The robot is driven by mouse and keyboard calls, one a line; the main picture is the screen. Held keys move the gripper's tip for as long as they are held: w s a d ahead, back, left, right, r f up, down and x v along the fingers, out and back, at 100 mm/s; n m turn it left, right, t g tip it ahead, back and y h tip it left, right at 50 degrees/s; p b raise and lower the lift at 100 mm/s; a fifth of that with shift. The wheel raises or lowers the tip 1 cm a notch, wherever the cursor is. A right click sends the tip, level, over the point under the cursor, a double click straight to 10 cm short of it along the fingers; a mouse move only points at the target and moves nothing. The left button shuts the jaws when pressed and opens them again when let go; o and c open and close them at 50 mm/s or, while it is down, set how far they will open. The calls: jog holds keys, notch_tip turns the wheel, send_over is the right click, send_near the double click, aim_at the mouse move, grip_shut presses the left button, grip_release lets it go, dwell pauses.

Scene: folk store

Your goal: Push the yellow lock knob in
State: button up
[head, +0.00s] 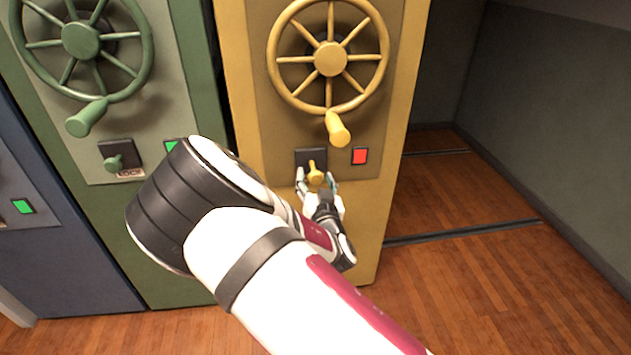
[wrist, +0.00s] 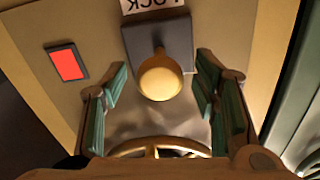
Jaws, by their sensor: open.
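The yellow lock knob (head: 315,174) sticks out from a dark square plate (head: 305,157) on the front of the yellow cabinet. In the wrist view the round knob end (wrist: 160,77) faces me, in front of its dark plate (wrist: 157,42) and a label reading LOCK (wrist: 150,4), upside down. My gripper (head: 317,181) is open at the knob. In the wrist view its two green-padded fingers (wrist: 160,92) stand to the left and right of the knob, with a gap on each side. No contact shows.
A red indicator (head: 360,156) is lit beside the lock plate; it also shows in the wrist view (wrist: 67,63). A yellow spoked wheel (head: 329,58) with a protruding handle (head: 338,129) is above. A green cabinet (head: 182,245) stands to the left. Open floor (head: 470,275) lies to the right.

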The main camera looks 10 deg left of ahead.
aim_at(313, 171)
jog(key=shift+w, duration=0.25)
grip_shut()
jog(key=shift+b+x, duration=0.6)
jog(key=shift+x, duration=1.15)
grip_release()
jog(key=shift+s, duration=0.1)
jog(key=v, duration=1.1)
jog(key=shift+s, duration=0.4)
jog(key=shift+w+d, duration=0.1)
jog(key=shift+d, duration=0.05)
